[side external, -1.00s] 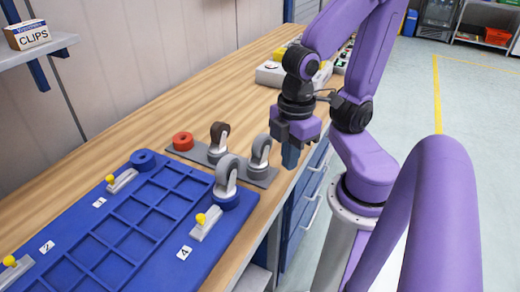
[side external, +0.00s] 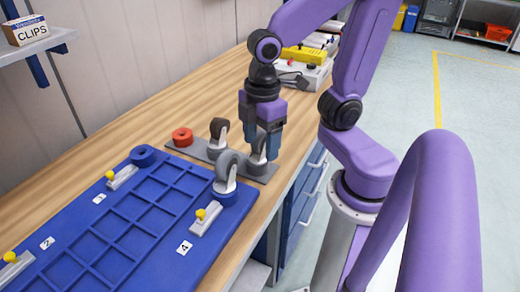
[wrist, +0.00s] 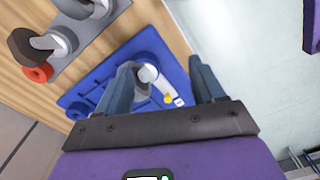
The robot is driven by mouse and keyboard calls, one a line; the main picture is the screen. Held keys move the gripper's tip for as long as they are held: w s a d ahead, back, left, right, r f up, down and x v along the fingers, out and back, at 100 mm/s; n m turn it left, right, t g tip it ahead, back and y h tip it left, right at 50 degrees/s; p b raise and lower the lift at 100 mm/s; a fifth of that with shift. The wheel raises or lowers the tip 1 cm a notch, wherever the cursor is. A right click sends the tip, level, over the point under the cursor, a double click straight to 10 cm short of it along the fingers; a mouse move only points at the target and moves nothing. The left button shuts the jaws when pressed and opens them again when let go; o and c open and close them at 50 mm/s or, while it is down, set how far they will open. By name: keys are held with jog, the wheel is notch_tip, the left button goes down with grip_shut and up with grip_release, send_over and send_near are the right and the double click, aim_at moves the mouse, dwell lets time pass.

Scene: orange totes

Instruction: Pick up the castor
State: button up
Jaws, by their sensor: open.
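Three castors are in the side external view. One with a grey wheel (side external: 227,164) stands on a blue ring at the near right corner of the blue board. Another grey-wheeled castor (side external: 257,158) and a dark brown-wheeled castor (side external: 218,131) stand on a grey plate (side external: 190,152). In the wrist view, the board's castor (wrist: 149,74) shows between the open fingers (wrist: 160,68), partly behind the left finger.
The blue gridded board (side external: 120,235) carries toggle clamps with yellow knobs (side external: 201,214). A red ring (side external: 182,138) sits on the plate's far end, and a blue ring (side external: 143,156) on the board's corner. Wooden bench (side external: 185,95) is clear behind. Boxes (side external: 303,75) stand farther back.

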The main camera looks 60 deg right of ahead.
jog(key=w+d+r, duration=0.2)
jog(key=w+d, duration=0.1)
jog(key=w, duration=0.7)
notch_tip(320, 180, up, 3)
jog(key=n, duration=0.3)
send_over(260, 143)
jog(key=w+d, duration=0.2)
jog(key=f, duration=1.2)
jog(key=shift+s, duration=0.35)
jog(key=shift+s+f, duration=0.2)
jog(key=shift+f, duration=2.5)
grip_shut()
